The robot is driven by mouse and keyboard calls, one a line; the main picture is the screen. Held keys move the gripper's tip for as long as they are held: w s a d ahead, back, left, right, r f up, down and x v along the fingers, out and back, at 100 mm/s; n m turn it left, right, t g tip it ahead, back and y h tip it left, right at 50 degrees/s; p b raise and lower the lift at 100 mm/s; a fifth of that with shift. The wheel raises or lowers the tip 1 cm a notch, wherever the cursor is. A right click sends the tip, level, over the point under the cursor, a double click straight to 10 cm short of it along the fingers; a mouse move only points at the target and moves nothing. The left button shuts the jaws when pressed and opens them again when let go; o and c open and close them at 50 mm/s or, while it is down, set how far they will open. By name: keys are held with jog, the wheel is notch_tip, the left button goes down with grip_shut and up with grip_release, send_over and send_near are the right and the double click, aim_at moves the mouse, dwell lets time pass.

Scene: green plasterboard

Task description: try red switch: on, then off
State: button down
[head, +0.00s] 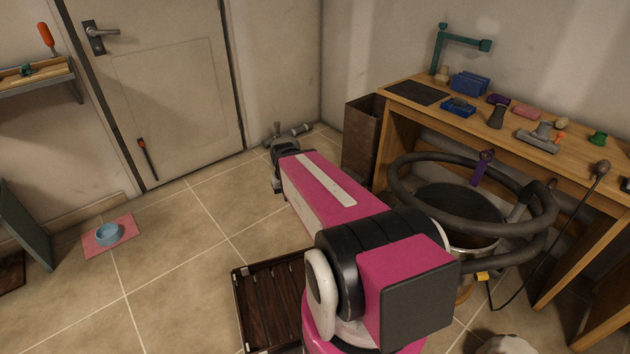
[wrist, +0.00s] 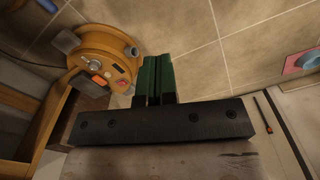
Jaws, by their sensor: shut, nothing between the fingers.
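In the wrist view an orange drum-shaped unit (wrist: 100,55) stands on the tiled floor at the upper left. Its face carries a small orange-red piece (wrist: 97,66) and a darker red piece (wrist: 121,84) near the rim. I cannot tell for sure which is the red switch. My gripper (wrist: 157,60) has its green fingers together, with nothing between them. In the picture they are just right of the drum; the gap in depth is unclear. In the head view my pink arm reaches forward, and I cannot make out the drum or the fingers there.
A wooden workbench (head: 560,152) with tools stands at the right, with a black hose coil (head: 408,190) by it. A brown bin (head: 362,140) is beside it. A dark slatted crate (head: 262,300) lies near my base. A pink mat (head: 92,246) with a blue bowl (head: 107,235) is left.

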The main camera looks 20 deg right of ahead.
jog(key=w+d+f+n, duration=0.1)
jog(key=w+d+f, duration=0.3)
jog(key=w+d, duration=0.4)
jog(key=w+d+f+n+y, duration=0.1)
jog(key=w+d+f, duration=0.4)
jog(key=w, duration=1)
jog(key=w+d+f+n, duration=0.2)
jog(key=w+d+f, duration=0.2)
jog(key=w+d, duration=0.7)
jog(key=shift+w+d+f+g, duration=0.2)
jog(key=shift+d+f+g, duration=0.15)
jog(key=shift+d, duration=0.2)
jog(key=shift+f, duration=0.15)
jog(key=f, duration=0.4)
jog(key=a+f, duration=0.1)
jog(key=f, duration=0.8)
jog(key=shift+s+a+f, duration=0.25)
jog(key=shift+a+f, duration=0.05)
jog(key=shift+f, duration=0.1)
